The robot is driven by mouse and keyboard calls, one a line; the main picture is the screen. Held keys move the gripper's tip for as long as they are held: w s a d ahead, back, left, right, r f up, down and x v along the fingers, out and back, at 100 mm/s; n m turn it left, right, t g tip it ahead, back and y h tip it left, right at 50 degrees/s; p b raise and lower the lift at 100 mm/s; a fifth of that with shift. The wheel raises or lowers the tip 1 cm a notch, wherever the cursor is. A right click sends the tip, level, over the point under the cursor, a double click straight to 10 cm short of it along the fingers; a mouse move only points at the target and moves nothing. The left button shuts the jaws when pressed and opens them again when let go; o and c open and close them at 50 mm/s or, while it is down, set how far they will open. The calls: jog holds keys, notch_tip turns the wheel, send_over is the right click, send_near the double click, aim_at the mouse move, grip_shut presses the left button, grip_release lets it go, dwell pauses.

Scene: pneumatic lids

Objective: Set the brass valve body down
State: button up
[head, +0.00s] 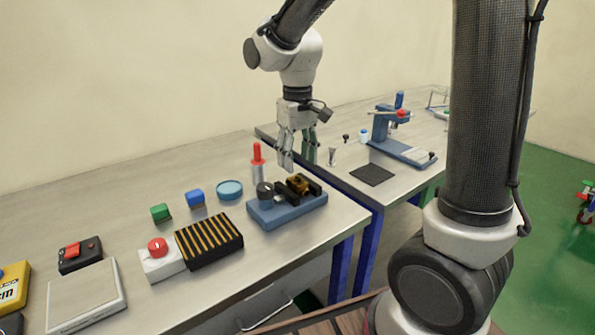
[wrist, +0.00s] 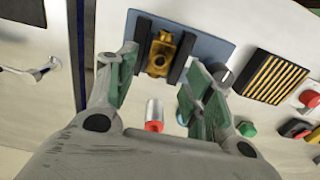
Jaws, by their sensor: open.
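The brass valve body (head: 298,184) sits between two black jaws on a blue fixture base (head: 290,210) near the right end of the front table. In the wrist view the brass valve body (wrist: 161,54) lies between the black jaws (wrist: 180,55) on the blue base (wrist: 208,46). My gripper (head: 297,166) is open and empty above and behind the fixture. In the wrist view its two green-padded fingers (wrist: 160,78) are spread wide, with the valve body beyond the tips. A black knob (head: 265,192) stands on the base's left part.
A red-topped metal cylinder (head: 257,162) stands behind the fixture, close to my gripper. A black-and-yellow ribbed block (head: 209,241), a red-button box (head: 160,259), a blue round dish (head: 229,189) and small green and blue blocks lie left. A second table holds a blue press (head: 400,145) and a dark mat (head: 371,175).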

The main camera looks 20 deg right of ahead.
aim_at(298, 177)
notch_tip(298, 177, up, 6)
jog(key=s+d+r+m+t, duration=0.2)
jog(key=s+d+m+t, duration=0.1)
jog(key=s+d, duration=1.2)
jog(key=s+t, duration=0.1)
jog(key=s, duration=0.3)
jog(key=shift+m, duration=0.3)
jog(key=shift+o, duration=0.6)
dwell(0.6)
